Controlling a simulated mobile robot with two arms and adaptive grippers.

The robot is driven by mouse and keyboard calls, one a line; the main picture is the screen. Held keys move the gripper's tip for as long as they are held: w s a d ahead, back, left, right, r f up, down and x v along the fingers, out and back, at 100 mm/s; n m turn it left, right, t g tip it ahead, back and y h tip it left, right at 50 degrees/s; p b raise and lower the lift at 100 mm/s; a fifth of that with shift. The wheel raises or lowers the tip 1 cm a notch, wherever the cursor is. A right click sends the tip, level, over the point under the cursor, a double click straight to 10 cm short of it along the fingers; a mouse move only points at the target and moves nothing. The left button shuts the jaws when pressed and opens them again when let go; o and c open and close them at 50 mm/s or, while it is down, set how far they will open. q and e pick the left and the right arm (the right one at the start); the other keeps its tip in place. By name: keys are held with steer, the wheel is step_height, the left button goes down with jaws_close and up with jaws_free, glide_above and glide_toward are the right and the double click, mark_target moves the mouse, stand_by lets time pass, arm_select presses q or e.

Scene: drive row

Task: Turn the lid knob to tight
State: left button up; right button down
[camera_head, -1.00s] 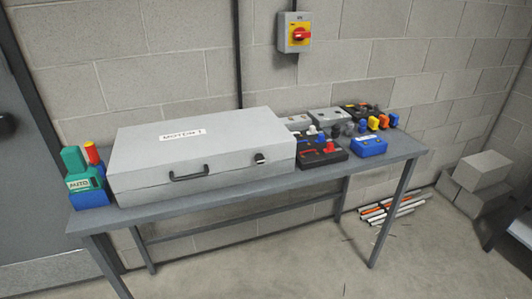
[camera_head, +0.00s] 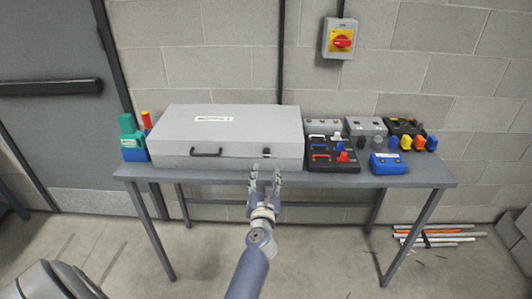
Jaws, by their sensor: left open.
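The large grey case (camera_head: 225,122) lies shut on the table, with a white label on its lid and a black handle (camera_head: 206,153) on its front. The small dark lid knob (camera_head: 266,152) is on the front, right of the handle; its exact turn is too small to tell. My left gripper (camera_head: 265,176) is open and empty, its fingers pointing towards the case front, just below the knob in the picture. It appears apart from the knob. My right gripper is not in view.
The grey table (camera_head: 428,178) also carries a green and blue block (camera_head: 131,140) at left. Black boxes (camera_head: 330,157) with coloured knobs and a blue box (camera_head: 389,164) stand at right. A red and yellow switch (camera_head: 341,40) is on the wall.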

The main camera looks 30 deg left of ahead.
mark_target(267, 155)
arm_select(q)
steer(key=b+x, duration=0.1)
steer(key=x, duration=0.9)
steer(key=shift+w, duration=0.3)
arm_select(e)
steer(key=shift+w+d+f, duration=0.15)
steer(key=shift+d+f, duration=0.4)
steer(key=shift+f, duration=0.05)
arm_select(q)
steer(key=shift+r, duration=0.1)
jaws_close()
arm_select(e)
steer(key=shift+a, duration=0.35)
